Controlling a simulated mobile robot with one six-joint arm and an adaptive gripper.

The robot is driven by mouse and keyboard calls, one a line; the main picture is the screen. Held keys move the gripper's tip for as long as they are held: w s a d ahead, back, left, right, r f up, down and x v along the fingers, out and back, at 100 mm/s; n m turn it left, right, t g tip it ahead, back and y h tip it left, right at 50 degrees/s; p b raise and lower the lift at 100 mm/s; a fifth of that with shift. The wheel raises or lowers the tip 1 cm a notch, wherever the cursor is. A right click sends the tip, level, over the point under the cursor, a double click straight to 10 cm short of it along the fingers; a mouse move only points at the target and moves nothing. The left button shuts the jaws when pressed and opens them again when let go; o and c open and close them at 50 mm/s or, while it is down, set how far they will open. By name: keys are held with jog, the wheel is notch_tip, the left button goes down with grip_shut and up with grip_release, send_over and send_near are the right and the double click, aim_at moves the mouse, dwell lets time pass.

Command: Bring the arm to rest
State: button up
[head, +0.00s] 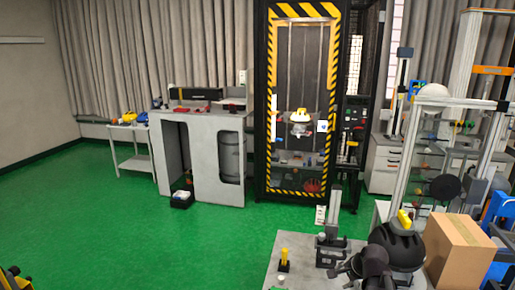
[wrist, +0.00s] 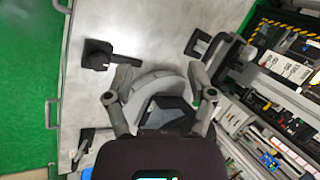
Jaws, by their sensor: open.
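My gripper (wrist: 159,76) is open in the wrist view, with its two fingers spread apart and nothing held between them. Below the fingers is a pale grey bench top (wrist: 150,30), with a grey curved part and a dark block partly hidden behind the fingers. In the head view, dark parts of my arm show at the lower right, over the bench (head: 275,262); the fingers cannot be made out clearly there.
A small black stand with a yellow top (head: 284,261) and a grey upright fixture (head: 331,235) stand on the bench. A cardboard box (head: 458,250) is at the right. The drop tower (head: 263,120) stands behind. Green floor (head: 110,225) is open at left.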

jog(key=s+a+f+n+g+h, duration=0.2)
jog(key=s+a+n+g, duration=0.3)
jog(key=s+a+n, duration=0.6)
jog(key=n, duration=0.3)
jog(key=shift+s+a+f+h, duration=0.15)
jog(key=shift+s+f+h, duration=0.05)
jog(key=shift+h, duration=0.2)
